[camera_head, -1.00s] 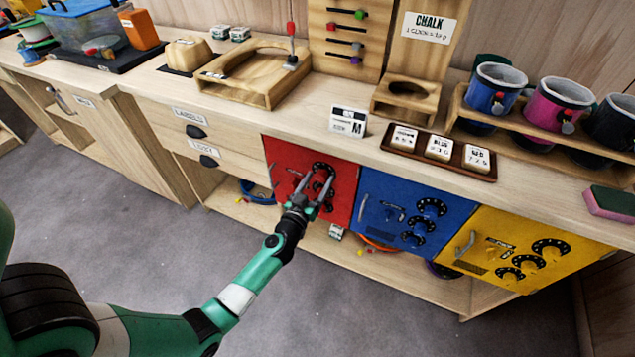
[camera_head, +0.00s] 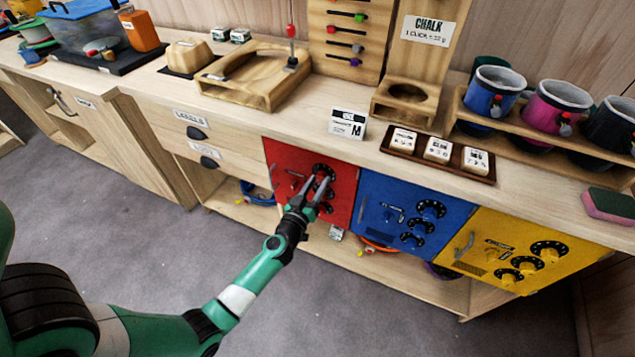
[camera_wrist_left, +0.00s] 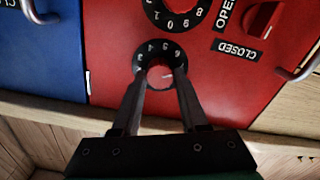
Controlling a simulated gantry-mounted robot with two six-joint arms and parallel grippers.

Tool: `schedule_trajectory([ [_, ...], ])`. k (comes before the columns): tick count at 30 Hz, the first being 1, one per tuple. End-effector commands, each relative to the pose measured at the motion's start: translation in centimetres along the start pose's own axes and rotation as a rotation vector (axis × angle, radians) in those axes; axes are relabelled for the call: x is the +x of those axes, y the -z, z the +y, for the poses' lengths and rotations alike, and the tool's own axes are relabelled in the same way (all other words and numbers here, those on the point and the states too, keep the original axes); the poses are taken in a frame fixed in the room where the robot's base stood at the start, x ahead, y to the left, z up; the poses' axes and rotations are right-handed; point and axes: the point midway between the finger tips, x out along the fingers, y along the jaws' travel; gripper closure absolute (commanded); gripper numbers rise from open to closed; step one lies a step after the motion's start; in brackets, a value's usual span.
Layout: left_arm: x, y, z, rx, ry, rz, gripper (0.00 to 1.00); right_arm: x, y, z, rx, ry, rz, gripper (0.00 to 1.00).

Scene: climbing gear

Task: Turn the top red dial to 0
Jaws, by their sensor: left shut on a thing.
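The red cabinet door (camera_head: 285,160) carries a column of black numbered dials with red centre knobs. The top red dial (camera_head: 322,169) is partly behind my left gripper (camera_head: 318,181). In the left wrist view the door shows upside down, and the top dial (camera_wrist_left: 172,50) lies at the tips of my left gripper (camera_wrist_left: 161,76). Its two fingers are shut on the red centre knob, one on each side. A small white mark shows on the knob; the number it points at is hard to read. A second dial (camera_wrist_left: 177,19) lies beyond it. My right gripper is not in view.
An open/closed knob (camera_wrist_left: 263,17) and a door handle (camera_wrist_left: 300,73) sit beside the dials. The blue door (camera_head: 383,190) and yellow door (camera_head: 480,235) stand to the right. The wooden counter (camera_head: 290,118) overhangs the doors.

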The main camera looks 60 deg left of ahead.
Motion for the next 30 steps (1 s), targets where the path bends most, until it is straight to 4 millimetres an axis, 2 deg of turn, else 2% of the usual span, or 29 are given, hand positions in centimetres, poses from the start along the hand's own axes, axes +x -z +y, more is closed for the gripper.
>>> schedule_trajectory([
  [30, 0.0, 0.0, -0.1, -0.938, 0.000, 0.000, 1.00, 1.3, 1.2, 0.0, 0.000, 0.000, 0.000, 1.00],
])
